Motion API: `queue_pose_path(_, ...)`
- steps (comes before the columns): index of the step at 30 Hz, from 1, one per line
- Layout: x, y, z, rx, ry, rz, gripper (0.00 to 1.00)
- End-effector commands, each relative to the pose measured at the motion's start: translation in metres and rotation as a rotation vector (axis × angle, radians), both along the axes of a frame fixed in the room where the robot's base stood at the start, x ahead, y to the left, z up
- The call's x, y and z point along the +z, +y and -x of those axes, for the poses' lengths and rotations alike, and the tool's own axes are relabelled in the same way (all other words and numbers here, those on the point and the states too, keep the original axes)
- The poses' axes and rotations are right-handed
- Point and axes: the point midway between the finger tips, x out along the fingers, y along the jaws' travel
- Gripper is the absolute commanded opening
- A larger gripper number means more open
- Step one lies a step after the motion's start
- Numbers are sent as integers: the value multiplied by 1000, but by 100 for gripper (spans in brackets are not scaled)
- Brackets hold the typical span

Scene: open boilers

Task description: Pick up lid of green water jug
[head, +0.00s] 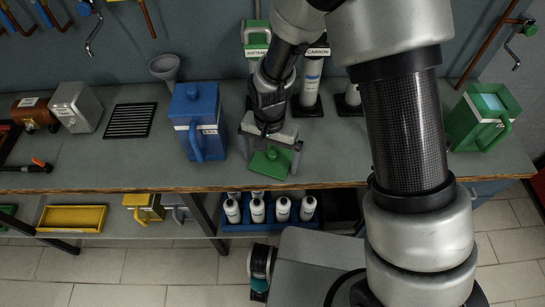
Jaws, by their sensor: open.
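A green lid-like piece (271,161) with a small knob lies at the bench's front edge, below my gripper (270,167). My gripper is open, with its fingers on either side of this piece. I cannot tell whether they touch it. A green jug (476,122) with a white label and a handle stands upright at the right end of the bench. My arm hides part of the bench between the gripper and this jug.
A blue jug (203,120) stands left of my gripper. A black grate (130,120) lies farther left. White bottles (257,210) stand on the shelf below. The bench between grate and blue jug is clear.

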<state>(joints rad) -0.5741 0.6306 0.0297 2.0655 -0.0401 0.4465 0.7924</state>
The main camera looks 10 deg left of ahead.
Motion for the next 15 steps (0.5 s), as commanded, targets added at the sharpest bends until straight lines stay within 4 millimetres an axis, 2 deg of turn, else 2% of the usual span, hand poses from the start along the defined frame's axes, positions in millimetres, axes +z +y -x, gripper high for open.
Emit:
queue_pose_path(3, 0, 0, 0, 0, 0, 0, 100)
queue_pose_path(9, 1, 0, 0, 0, 0, 0, 66)
queue_pose_path(15, 1, 0, 0, 0, -1, 0, 64)
